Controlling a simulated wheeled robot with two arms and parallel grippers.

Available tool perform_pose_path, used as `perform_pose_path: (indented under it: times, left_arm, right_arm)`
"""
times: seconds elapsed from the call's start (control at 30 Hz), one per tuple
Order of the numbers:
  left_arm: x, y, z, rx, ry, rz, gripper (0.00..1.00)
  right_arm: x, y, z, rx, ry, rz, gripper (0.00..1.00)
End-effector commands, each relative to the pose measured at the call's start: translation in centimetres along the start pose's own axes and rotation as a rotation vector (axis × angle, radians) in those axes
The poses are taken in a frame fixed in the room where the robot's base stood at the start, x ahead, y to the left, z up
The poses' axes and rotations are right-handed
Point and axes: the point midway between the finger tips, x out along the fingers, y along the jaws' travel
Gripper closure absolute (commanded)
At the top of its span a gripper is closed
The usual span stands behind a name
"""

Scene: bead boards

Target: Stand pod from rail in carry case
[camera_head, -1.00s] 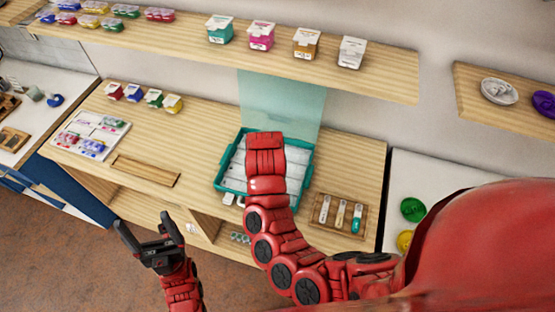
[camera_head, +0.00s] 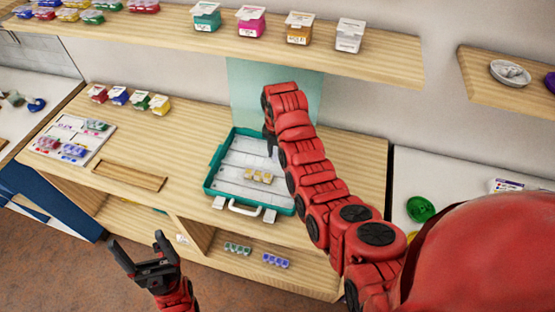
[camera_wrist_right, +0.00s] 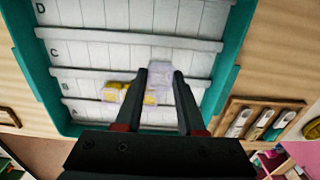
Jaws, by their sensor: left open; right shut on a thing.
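The teal carry case (camera_head: 216,160) lies open on the wooden counter. Its pale floor has lettered rows in the right wrist view (camera_wrist_right: 85,57). A yellow pod strip (camera_head: 258,176) sits in the case; it also shows in the right wrist view (camera_wrist_right: 115,92), partly behind a finger. My right gripper (camera_wrist_right: 160,88) is low over the case, shut on a pale translucent pod (camera_wrist_right: 160,73). I cannot tell whether that piece joins the yellow strip. In the head view my right arm hides most of the grip. My left gripper (camera_head: 148,255) is open and empty, before the counter.
A long empty wooden tray (camera_head: 128,175) lies left of the case, a white board with pods (camera_head: 62,138) farther left. Several small boxes (camera_head: 130,99) stand behind. A shelf (camera_head: 380,68) overhangs the counter. A wooden holder (camera_wrist_right: 262,108) stands right of the case.

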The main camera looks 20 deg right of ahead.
Motion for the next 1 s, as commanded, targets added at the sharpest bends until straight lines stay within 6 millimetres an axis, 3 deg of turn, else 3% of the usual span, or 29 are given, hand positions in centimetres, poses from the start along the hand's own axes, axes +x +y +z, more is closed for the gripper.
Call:
perform_pose_path:
  times: [0.33, 0.77, 0.8, 0.97, 1.0]
  left_arm:
    - [2.7, -0.1, -0.5, 0.000, -0.001, 0.000, 0.16]
    - [2.4, -0.1, -0.4, 0.000, -0.001, 0.000, 0.16]
    - [2.4, -0.1, -0.4, 0.000, 0.000, 0.000, 0.16]
    - [2.5, -0.1, -0.4, 0.000, 0.000, 0.000, 0.16]
    - [2.5, -0.1, -0.4, 0.000, 0.000, 0.000, 0.16]
  right_arm:
    - [2.7, -0.1, 0.3, 0.001, 0.000, 0.000, 1.00]
    - [3.8, -0.1, 0.4, 0.002, 0.000, 0.000, 1.00]
    - [3.8, -0.1, 0.4, 0.002, 0.000, 0.000, 0.60]
    - [3.7, -0.1, 0.4, 0.002, -0.001, 0.001, 0.32]
    - [3.7, -0.1, 0.4, 0.002, 0.000, 0.000, 0.32]
